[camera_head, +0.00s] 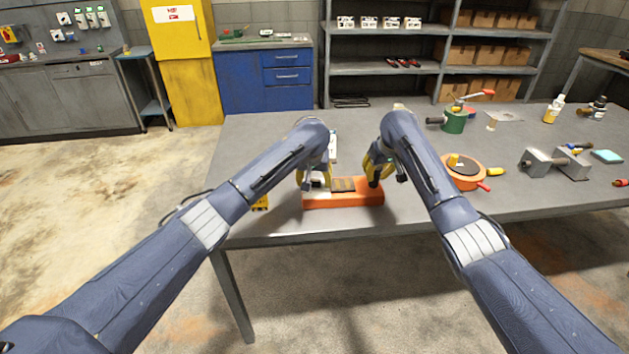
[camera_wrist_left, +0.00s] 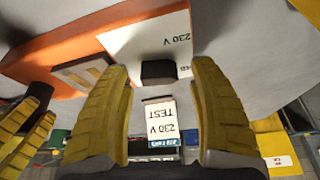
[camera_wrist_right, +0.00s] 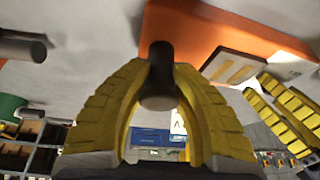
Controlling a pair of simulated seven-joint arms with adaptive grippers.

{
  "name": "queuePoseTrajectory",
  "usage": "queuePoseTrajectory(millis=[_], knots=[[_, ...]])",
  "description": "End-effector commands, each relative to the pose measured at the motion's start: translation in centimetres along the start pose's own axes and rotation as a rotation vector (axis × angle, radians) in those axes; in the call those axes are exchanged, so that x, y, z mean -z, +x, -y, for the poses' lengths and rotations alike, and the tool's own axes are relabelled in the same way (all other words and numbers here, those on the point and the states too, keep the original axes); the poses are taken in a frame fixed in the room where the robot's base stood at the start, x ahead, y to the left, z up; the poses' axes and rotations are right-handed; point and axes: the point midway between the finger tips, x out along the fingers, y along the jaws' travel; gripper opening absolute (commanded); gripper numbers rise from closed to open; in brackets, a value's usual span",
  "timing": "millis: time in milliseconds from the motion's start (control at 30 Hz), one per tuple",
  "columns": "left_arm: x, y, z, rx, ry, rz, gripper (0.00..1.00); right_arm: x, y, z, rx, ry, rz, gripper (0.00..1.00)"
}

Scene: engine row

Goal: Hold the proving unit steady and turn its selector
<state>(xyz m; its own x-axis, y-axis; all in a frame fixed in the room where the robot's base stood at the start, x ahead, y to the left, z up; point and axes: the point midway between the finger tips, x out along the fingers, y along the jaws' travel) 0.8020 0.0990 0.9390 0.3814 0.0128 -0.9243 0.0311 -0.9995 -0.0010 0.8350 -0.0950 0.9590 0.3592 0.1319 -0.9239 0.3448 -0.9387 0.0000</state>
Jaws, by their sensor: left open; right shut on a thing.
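The proving unit is a long orange box (camera_head: 343,199) lying near the table's front edge. In the left wrist view its orange body (camera_wrist_left: 60,48) carries a white plate marked 230 V (camera_wrist_left: 150,40). A small black knob (camera_wrist_left: 158,72), seemingly the selector, sits at this plate between the fingers of my left gripper (camera_wrist_left: 162,95). Those fingers are open, with gaps on both sides of the knob. My right gripper (camera_wrist_right: 158,85) is shut on a black upright post (camera_wrist_right: 160,60) at the unit's other end. In the head view, my left gripper (camera_head: 313,184) and right gripper (camera_head: 376,176) partly hide the unit.
A small yellow object (camera_head: 261,203) lies left of the unit. To the right are a round orange device (camera_head: 466,180), a green device with a red-ended lever (camera_head: 453,122) and a grey metal vise-like thing (camera_head: 545,162). Bare grey tabletop (camera_head: 250,150) lies to the left.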

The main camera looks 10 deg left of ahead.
Motion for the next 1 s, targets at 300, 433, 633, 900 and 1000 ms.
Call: queuePoseTrajectory(millis=[300,433,633,900,1000], knots=[[0.00,0.51,0.00,0.001,0.002,-0.001,0.61,0.00,0.00,-0.04,0.000,0.000,0.000,0.00],[0.00,0.50,0.00,0.001,0.001,-0.001,0.61,0.00,0.00,-0.04,0.000,0.000,0.000,0.00],[0.00,0.49,0.00,0.001,0.001,-0.001,0.38,0.00,0.00,-0.04,0.000,0.000,0.000,0.00],[0.02,0.49,0.09,0.002,0.001,-0.001,0.07,-0.01,0.00,-0.06,-0.001,0.000,0.000,0.00],[0.03,0.50,0.15,0.003,0.000,-0.001,0.00,-0.03,0.00,-0.10,-0.002,0.000,0.001,0.00]])
